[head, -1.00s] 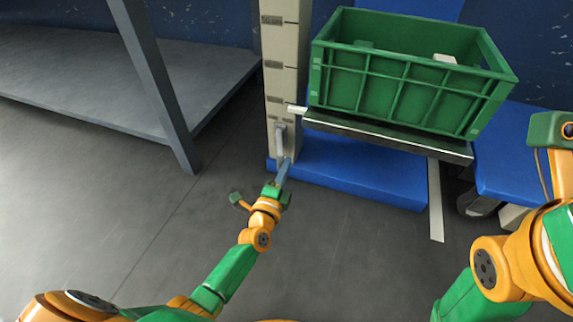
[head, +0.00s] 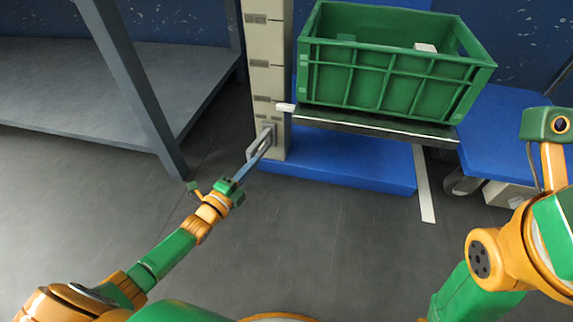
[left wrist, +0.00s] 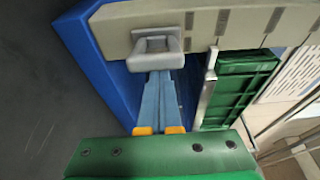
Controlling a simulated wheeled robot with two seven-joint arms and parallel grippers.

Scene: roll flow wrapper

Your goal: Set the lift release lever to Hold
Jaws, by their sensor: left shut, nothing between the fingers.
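The lift release lever (head: 262,141) is a small grey handle low on the front of the beige post (head: 268,60). In the left wrist view the lever (left wrist: 156,44) is a grey loop standing out from the post. My left gripper (head: 259,151) is shut and empty, its blue-grey fingers pointing up at the lever. In the left wrist view its fingertips (left wrist: 156,74) lie at the lever's free end and seem to touch it. The lever's far side is hidden, and I cannot read any Hold marking. My right arm shows at the right, but its fingers do not.
A green crate (head: 385,80) sits on the lift's dark platform (head: 380,129) just right of the post. The blue base (head: 350,172) lies below. A grey shelf (head: 100,85) with a slanting leg stands at the left. The floor in front is clear.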

